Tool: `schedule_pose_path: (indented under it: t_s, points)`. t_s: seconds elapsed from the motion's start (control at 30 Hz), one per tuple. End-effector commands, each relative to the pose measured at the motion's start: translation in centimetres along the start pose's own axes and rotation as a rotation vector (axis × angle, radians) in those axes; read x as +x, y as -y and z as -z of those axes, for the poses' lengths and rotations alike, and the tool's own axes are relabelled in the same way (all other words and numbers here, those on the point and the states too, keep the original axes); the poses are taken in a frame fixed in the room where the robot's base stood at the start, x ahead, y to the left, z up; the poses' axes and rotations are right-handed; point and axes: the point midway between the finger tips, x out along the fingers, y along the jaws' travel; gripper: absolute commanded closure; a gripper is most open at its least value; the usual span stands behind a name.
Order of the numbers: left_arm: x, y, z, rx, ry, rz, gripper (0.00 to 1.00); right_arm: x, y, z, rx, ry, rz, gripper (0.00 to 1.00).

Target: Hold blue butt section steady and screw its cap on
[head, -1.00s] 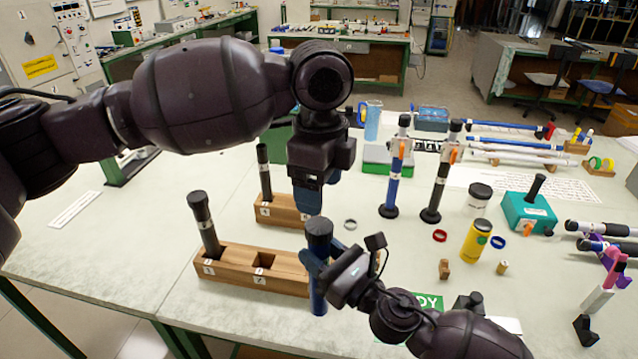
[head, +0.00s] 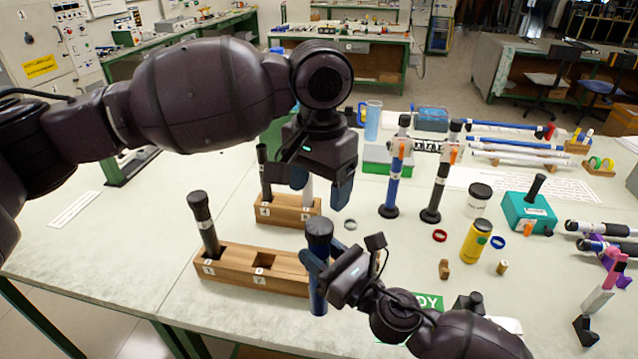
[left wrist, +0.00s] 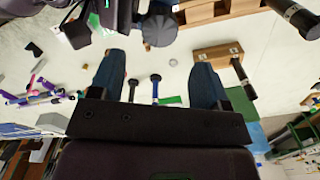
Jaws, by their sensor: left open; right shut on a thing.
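The blue butt section (head: 319,298) stands upright at the front of the table. A dark, ridged cap (head: 319,227) sits on its top end; how far it is screwed down cannot be told. My right gripper (head: 318,265) is shut on the blue section below the cap, its fingers hiding part of the tube. My left gripper (head: 322,186) is open and empty above the cap, its blue fingers pointing down and spread apart. In the left wrist view the cap (left wrist: 160,30) shows beyond and between the open fingers (left wrist: 152,68).
A wooden block (head: 235,277) holding a dark-capped rod (head: 204,222) stands left of the blue section. Another wooden block (head: 284,213) is behind. Blue (head: 392,180) and black (head: 437,188) rods stand on round bases to the right. A grey ring (head: 350,225) lies close by.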

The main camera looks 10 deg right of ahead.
Motion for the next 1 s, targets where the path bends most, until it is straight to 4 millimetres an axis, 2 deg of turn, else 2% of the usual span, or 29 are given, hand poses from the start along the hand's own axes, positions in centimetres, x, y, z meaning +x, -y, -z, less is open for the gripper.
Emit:
schedule_pose_path:
  t_s: [0.17, 0.57, 0.77, 1.0]
  points:
    - [0.0, 0.0, 0.0, -0.068, 0.000, 0.000, 0.30, 0.0, 0.0, 0.0, 0.000, 0.001, 0.000, 1.00]
    - [0.2, 0.0, 0.0, -0.073, 0.000, 0.000, 0.30, 0.0, 0.0, 0.0, 0.000, 0.001, 0.000, 1.00]
    - [1.9, 0.0, 0.0, -0.073, 0.002, 0.000, 0.30, 0.0, 0.0, 0.0, 0.000, 0.001, 0.000, 1.00]
    - [5.3, 0.0, 0.0, -0.072, 0.002, -0.001, 0.30, 0.0, 0.0, 0.0, 0.000, 0.001, 0.000, 1.00]
